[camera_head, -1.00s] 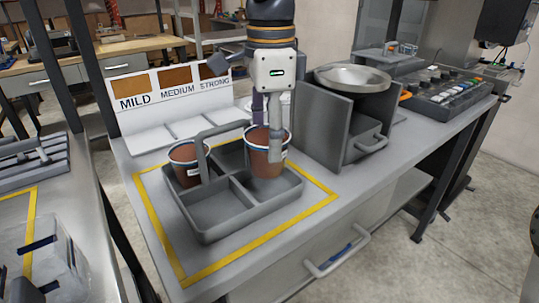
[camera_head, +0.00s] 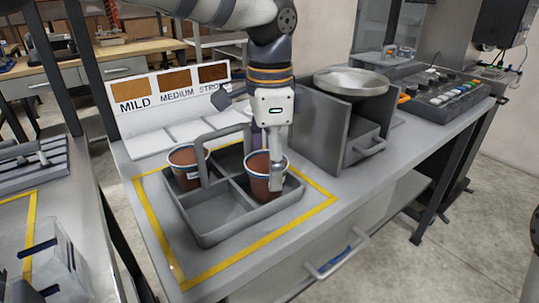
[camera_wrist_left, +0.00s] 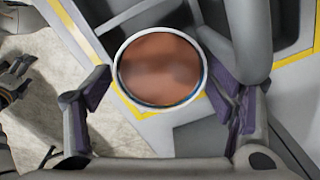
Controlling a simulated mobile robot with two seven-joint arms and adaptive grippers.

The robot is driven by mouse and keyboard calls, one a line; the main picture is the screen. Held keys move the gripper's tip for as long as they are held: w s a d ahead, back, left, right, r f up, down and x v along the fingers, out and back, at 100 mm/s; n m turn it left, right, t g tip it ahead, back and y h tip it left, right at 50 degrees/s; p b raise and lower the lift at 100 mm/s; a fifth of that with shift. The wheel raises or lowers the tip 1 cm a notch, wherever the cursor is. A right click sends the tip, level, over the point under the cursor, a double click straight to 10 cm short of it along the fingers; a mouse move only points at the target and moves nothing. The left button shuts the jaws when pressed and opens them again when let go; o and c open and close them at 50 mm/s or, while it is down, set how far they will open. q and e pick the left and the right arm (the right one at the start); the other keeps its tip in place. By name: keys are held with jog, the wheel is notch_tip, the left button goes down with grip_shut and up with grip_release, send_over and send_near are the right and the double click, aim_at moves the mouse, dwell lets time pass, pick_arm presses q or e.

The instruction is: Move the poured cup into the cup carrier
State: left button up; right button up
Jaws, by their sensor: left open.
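The grey cup carrier (camera_head: 205,236) has a tall handle and square compartments. A brown-filled cup (camera_head: 262,181) with a pale rim stands in its right-hand compartment, roughly upright. A second filled cup (camera_head: 187,173) stands in the left-hand compartment. My left gripper (camera_head: 275,158) points down at the right-hand cup. One finger hides part of the cup in the head view.
A yellow line (camera_head: 240,266) frames the carrier on the counter. A sign board (camera_head: 170,86) reading MILD, MEDIUM, STRONG stands behind. A grey dispenser box (camera_head: 323,125) with a round metal dish (camera_head: 352,81) is close to the right of my gripper. Two compartments are empty.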

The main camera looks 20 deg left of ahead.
pick_arm(q)
notch_tip(320, 180, up, 12)
jog(key=shift+b, duration=0.3)
jog(key=shift+r, duration=0.1)
